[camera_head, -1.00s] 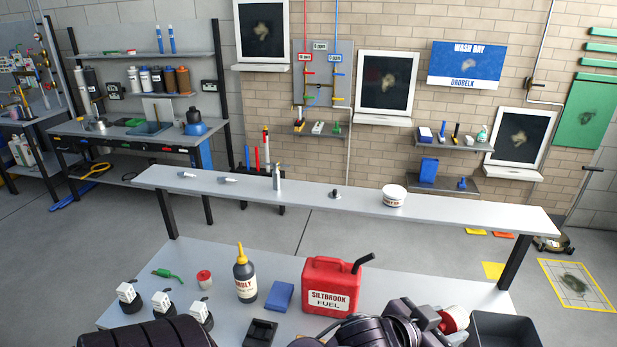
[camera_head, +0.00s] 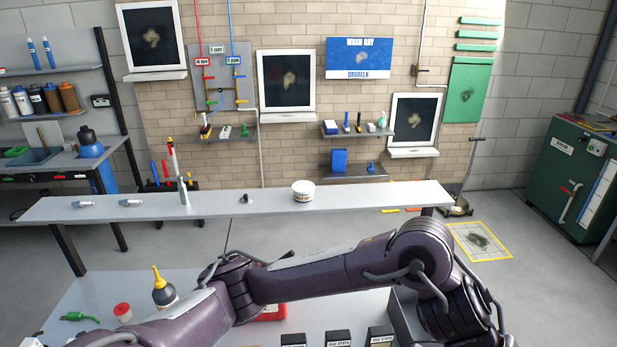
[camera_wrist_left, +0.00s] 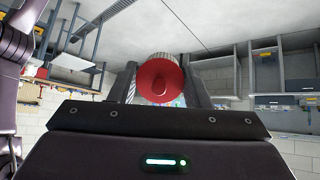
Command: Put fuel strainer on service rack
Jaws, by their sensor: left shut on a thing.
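My left gripper (camera_wrist_left: 162,85) shows in the left wrist view, shut on a round red-ended piece (camera_wrist_left: 160,78) with a pale ribbed body behind it, which looks like the fuel strainer. The red end faces the wrist camera, between the two fingers. In the head view, a purple arm of mine crosses the foreground, and no gripper or held piece can be made out. A long raised grey shelf (camera_head: 345,194) runs across the middle behind the arm; I cannot tell whether it is the service rack. My right gripper is not in view.
The shelf holds a white tub (camera_head: 303,191), a small black piece (camera_head: 245,198) and a grey bottle (camera_head: 184,192); its right end is bare. Below are a yellow-tipped bottle (camera_head: 163,290), a red-lidded jar (camera_head: 122,312) and a mostly hidden red fuel can (camera_head: 271,314). A green cabinet (camera_head: 570,178) stands right.

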